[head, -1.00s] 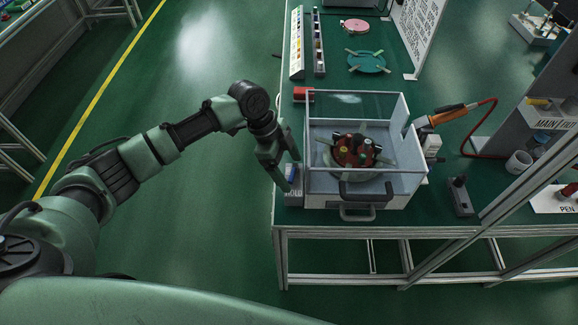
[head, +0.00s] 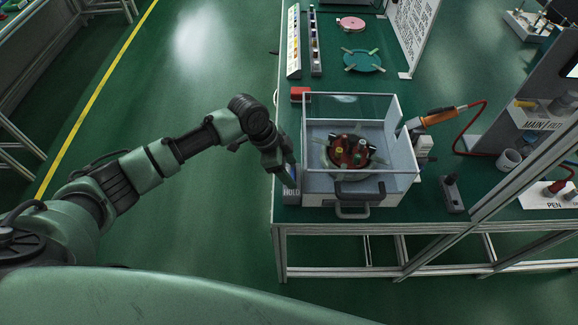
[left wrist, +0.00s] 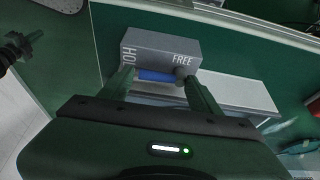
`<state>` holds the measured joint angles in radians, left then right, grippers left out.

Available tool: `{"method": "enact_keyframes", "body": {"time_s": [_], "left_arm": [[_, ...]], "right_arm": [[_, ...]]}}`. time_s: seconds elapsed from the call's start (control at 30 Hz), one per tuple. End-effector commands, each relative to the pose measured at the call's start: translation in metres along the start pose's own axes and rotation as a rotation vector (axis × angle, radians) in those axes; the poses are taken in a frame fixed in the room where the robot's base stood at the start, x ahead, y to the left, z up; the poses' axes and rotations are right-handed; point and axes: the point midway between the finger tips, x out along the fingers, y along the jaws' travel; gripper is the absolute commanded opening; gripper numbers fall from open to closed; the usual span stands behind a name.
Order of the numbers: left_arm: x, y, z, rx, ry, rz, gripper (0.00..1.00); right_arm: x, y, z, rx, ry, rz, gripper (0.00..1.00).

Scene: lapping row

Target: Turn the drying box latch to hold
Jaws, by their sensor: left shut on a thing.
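The drying box (head: 372,190) is a clear-walled box with a dark front handle, on the green bench. At its left side is a small grey latch block (head: 291,198) marked HOLD. In the left wrist view the block (left wrist: 165,45) shows HOLD at its left and FREE at its right. A blue latch lever (left wrist: 155,76) lies across below the labels, with a dark round knob (left wrist: 181,72) at its right end. My left gripper (left wrist: 158,82) is shut on the lever, one finger at each end. In the head view this gripper (head: 284,175) partly hides the lever. My right gripper is not in view.
Inside the box is a disc with red and dark parts (head: 347,150). A red block (head: 300,94) lies behind it. The floor left of the bench is clear.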

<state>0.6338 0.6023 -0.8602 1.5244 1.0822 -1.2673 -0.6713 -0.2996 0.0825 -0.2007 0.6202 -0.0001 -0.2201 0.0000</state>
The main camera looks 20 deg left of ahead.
Motion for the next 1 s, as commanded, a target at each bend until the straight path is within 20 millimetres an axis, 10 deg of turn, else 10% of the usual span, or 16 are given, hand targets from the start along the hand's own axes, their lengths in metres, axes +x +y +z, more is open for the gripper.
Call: {"method": "enact_keyframes", "body": {"time_s": [0.03,0.07,0.13,0.53,1.0], "left_arm": [[0.000,0.000,0.000,-0.005,0.002,0.001,0.22],[0.000,0.000,0.000,-0.005,0.002,0.001,0.68],[0.000,0.000,0.000,-0.004,0.002,0.001,0.84],[-0.007,-0.001,0.000,-0.001,0.003,-0.001,0.84],[-0.074,0.000,0.000,-0.002,0.001,0.000,0.84]], "right_arm": [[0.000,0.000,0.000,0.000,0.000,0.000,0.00],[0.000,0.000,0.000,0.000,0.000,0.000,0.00],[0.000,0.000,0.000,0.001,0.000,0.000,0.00],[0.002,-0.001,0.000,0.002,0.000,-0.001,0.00],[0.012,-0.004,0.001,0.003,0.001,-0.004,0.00]]}}
